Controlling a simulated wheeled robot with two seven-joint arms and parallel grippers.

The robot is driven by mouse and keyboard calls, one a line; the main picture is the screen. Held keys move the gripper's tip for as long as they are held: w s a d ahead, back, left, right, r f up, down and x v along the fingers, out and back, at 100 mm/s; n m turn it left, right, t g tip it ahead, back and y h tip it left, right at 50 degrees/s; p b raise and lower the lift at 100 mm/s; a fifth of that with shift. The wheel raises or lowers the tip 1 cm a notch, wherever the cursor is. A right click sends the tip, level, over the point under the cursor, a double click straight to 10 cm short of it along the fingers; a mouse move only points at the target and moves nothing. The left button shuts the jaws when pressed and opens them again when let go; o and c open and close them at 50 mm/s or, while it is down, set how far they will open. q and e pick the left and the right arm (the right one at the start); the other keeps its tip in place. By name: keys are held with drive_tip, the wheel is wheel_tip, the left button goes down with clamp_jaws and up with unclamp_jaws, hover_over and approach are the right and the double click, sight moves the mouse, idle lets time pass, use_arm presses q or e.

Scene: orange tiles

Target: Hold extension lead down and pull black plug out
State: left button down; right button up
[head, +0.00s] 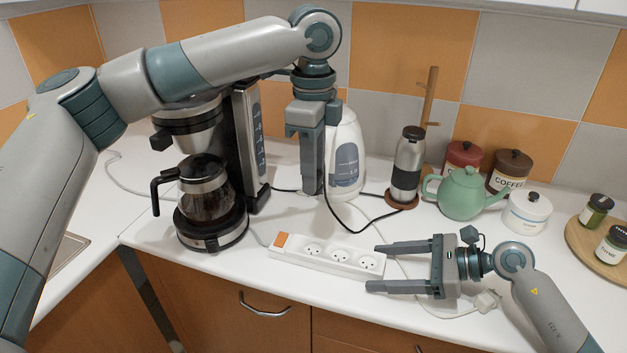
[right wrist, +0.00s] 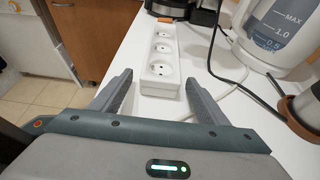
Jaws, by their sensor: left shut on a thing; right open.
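The white extension lead (head: 328,256) lies on the counter, with an orange switch at its left end and three sockets that look empty. It also shows in the right wrist view (right wrist: 160,88). My left gripper (head: 312,188) points down, raised behind the lead and in front of the kettle. It is shut on the black plug, which its fingers mostly hide; a black cable (head: 346,228) hangs from the fingertips. My right gripper (head: 372,268) is open, its fingers on either side of the lead's right end, with visible gaps in the right wrist view (right wrist: 160,78).
A coffee maker (head: 212,228) stands left and a white kettle (head: 347,150) behind my left gripper. A steel flask (head: 408,165), green teapot (head: 463,195) and canisters stand at the back right. A white plug (head: 487,300) lies by my right wrist. The counter's front edge is close.

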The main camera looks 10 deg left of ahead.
drive_tip(key=v, duration=1.2)
drive_tip(key=shift+f, duration=0.1)
